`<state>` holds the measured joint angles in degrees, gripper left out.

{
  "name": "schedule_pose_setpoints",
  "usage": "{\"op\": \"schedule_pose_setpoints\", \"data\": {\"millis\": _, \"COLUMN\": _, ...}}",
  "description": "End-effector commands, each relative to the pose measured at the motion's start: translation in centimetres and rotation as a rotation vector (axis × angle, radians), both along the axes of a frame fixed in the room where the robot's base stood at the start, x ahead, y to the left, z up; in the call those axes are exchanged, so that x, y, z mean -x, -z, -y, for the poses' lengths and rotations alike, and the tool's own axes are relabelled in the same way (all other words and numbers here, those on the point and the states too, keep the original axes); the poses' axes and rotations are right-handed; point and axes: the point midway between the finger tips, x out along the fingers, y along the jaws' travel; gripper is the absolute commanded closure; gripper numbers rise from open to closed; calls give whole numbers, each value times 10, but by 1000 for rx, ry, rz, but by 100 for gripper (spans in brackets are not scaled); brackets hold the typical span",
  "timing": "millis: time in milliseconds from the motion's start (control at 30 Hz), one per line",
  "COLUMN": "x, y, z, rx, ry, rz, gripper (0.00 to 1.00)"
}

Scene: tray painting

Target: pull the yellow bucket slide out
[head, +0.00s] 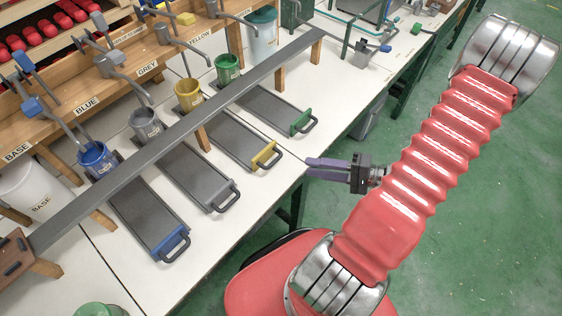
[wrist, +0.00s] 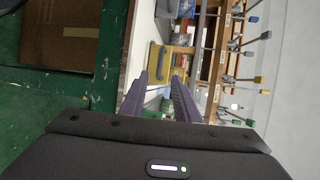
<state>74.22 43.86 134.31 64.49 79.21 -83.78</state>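The yellow bucket (head: 189,95) stands upright behind the long grey bar, at the back of its slide. The yellow slide (head: 228,137) is a dark flat tray, lying on the white table and running forward under the bar. Its yellow-ended handle (head: 265,156) is near the table's front edge. My gripper (head: 308,168) has purple fingers and is in front of that handle, to its right in the head view, with a visible gap between them. In the wrist view the fingers (wrist: 160,76) are apart and nothing is held; a yellow part (wrist: 184,66) shows beyond them.
Similar slides with blue (head: 172,244), grey (head: 222,195) and green (head: 302,121) handles lie alongside. The long grey bar (head: 150,137) crosses above them on wooden posts. Green floor (head: 460,190) is open to the right of the table.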

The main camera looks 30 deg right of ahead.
Motion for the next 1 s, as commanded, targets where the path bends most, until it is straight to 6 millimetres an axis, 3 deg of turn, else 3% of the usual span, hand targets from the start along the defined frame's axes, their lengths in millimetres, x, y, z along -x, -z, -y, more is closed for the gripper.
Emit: {"op": "schedule_pose_setpoints", "data": {"millis": 1000, "x": -79, "y": 22, "z": -69, "rx": -1, "ry": -2, "rz": -1, "gripper": 71}}
